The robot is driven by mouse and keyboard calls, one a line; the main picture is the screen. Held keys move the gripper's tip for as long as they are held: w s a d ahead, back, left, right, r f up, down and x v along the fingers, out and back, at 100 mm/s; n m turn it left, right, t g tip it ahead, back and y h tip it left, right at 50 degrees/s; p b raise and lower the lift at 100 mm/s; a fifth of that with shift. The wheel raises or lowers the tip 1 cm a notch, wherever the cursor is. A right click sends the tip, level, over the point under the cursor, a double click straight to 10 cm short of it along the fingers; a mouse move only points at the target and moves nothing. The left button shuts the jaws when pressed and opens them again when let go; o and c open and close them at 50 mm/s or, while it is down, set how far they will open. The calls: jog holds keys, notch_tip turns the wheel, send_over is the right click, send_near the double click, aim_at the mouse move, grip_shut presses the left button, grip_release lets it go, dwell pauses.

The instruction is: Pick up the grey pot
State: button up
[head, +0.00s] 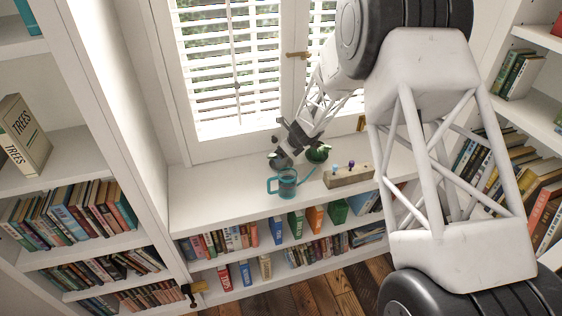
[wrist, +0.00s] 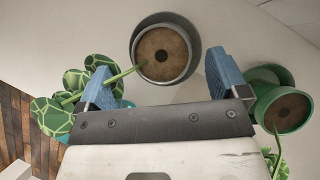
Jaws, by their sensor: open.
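The grey pot (wrist: 191,34) is seen from above in the wrist view, with brown soil in it. A green stem runs from it to patterned leaves (wrist: 52,116) at the left. My gripper (wrist: 157,82) is open, its blue fingers apart, one on each side of the pot's near edge in the picture. I cannot tell their height relative to the rim. In the head view the grey pot (head: 279,164) stands on the white sill shelf, partly hidden under my gripper (head: 290,143).
A green pot (wrist: 266,108) with a plant stands close by on the right; it also shows in the head view (head: 318,155). A teal watering can (head: 287,186) and a wooden block with knobs (head: 348,176) stand in front. The shelf's left part (head: 215,190) is clear.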

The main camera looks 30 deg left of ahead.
jog(key=shift+x, duration=1.8)
jog(key=c, duration=1.2)
jog(key=shift+r, duration=5)
jog(key=shift+c, duration=0.2)
jog(key=shift+w+r, duration=0.1)
jog(key=shift+r, duration=0.1)
jog(key=shift+r, duration=1.3)
jog(key=shift+f, duration=0.15)
